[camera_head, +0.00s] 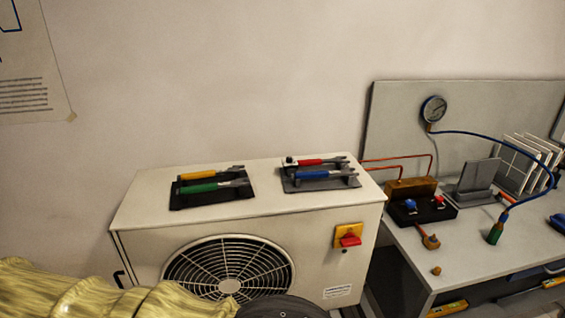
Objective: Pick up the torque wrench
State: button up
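Several wrench-like tools lie on top of a white outdoor unit (150,210). A yellow-handled tool (198,175) and a green-handled tool (203,187) lie on a black holder (184,201) at the left. A red-handled tool (311,162) and a blue-handled tool (315,175) lie on a dark grey holder (300,187) at the right. I cannot tell from this view which one is the torque wrench. My gripper's fingers do not show. A dark rounded part at the bottom edge may be mine.
A red switch on a yellow plate (348,238) sits on the unit's front, beside the fan grille (228,265).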

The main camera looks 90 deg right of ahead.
aim_at(295, 164)
jog(key=z, duration=1.75)
